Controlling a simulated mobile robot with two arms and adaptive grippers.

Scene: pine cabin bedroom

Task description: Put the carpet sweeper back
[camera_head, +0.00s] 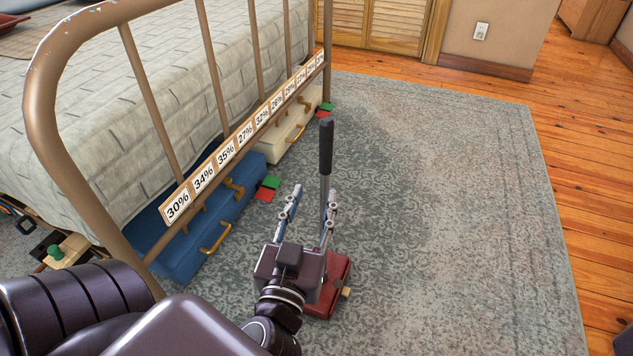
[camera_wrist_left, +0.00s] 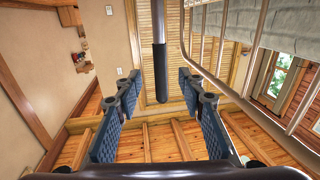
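The carpet sweeper has a red body (camera_head: 334,288) on the rug and an upright grey shaft with a black grip (camera_head: 326,147). My left gripper (camera_head: 314,197) is open above and in front of the red body, partly hiding it. Its fingers point away from me, and the shaft rises close to the right finger. In the left wrist view, which looks upside down, the black grip (camera_wrist_left: 161,74) shows between the spread fingers (camera_wrist_left: 154,84), beyond their tips and apart from them. My right gripper is not in view.
The bed's metal footboard (camera_head: 130,55) carries a strip of percentage labels (camera_head: 226,150). The patterned rug (camera_head: 450,220) to the right is clear.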

